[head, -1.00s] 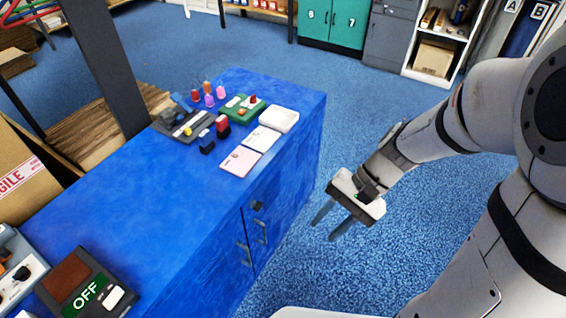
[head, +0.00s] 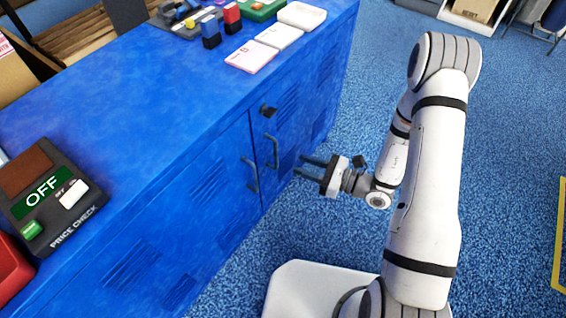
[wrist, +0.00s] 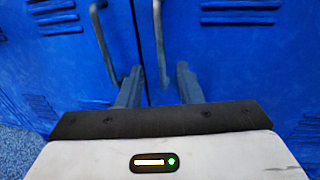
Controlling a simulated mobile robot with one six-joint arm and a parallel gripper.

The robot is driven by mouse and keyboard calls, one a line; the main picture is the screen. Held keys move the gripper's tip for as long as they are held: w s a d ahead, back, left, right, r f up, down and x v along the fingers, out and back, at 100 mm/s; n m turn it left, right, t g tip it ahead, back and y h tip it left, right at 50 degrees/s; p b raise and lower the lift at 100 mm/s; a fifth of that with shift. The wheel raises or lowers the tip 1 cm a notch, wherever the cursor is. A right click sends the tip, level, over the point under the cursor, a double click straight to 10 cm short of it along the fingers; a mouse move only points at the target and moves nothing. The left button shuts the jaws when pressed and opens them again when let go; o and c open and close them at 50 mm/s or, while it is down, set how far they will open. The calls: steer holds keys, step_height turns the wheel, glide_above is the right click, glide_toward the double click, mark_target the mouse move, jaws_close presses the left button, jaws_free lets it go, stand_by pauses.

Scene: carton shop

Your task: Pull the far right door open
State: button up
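The right door (head: 296,125) of the blue counter is shut and has louvre slots. Its grey bar handle (head: 271,151) is upright beside the seam with the left door (head: 205,200). My gripper (head: 302,166) is open and empty, pointing at the doors just right of that handle, with a visible gap. In the wrist view my gripper's fingers (wrist: 158,84) are apart, and the right door's handle (wrist: 159,40) shows ahead between them. The left door's handle (wrist: 104,42) is to the left, partly near the left finger. I see no contact.
The countertop (head: 150,90) holds a price check device (head: 52,195), cards (head: 251,57) and small items.

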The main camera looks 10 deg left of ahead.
steer(key=w+a+b, duration=0.1)
steer(key=a+b, duration=0.1)
steer(key=a, duration=0.5)
steer(key=shift+w+a, duration=0.2)
steer(key=shift+a, duration=0.05)
jaws_close()
stand_by(0.3)
steer(key=shift+s+d, duration=0.15)
steer(key=shift+d, duration=0.05)
